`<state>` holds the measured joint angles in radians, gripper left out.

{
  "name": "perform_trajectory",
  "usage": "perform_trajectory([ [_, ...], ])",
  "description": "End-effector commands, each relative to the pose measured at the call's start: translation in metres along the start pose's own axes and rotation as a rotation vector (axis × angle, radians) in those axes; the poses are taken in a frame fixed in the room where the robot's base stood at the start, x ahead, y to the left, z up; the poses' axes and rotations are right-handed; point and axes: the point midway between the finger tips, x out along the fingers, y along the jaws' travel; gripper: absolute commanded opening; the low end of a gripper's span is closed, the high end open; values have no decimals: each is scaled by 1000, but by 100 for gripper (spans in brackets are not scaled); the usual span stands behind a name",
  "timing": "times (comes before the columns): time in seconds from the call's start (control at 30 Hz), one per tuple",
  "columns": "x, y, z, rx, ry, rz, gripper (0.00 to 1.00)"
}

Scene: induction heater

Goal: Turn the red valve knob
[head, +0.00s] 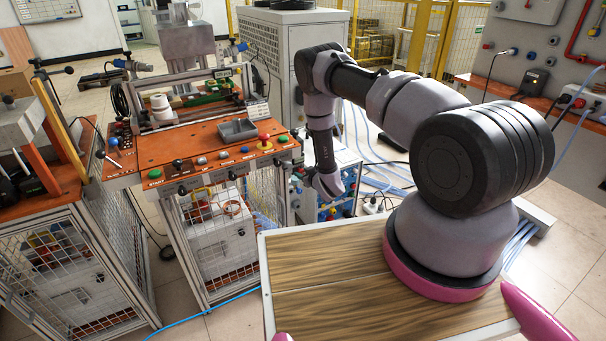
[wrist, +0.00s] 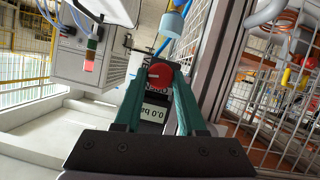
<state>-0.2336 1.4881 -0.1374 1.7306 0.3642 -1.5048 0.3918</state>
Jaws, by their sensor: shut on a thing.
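The red valve knob (wrist: 160,75) shows in the wrist view as a round red cap between the tips of my gripper's green fingers. My gripper (wrist: 158,84) is shut on it, with one finger on each side. A small label or display reading "0.0 ba" (wrist: 155,113) sits just below the knob, partly framed by the fingers. In the head view my gripper (head: 327,186) points down beside the right side of the orange workbench. I cannot make out the valve knob in that view; my arm and gripper hide that area.
The orange workbench (head: 150,150) has several buttons and a grey tray (head: 237,130). A wire-mesh panel (wrist: 285,125) stands close on the right in the wrist view. A white cabinet (head: 290,60) is behind my arm. Blue hoses (head: 385,172) lie on the floor at right.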

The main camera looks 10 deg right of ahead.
Motion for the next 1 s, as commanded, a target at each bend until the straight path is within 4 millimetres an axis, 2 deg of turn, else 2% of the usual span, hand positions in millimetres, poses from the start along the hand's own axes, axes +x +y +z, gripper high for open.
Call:
perform_trajectory([
  [1.0,2,-10,4,-885,3,362,0],
])
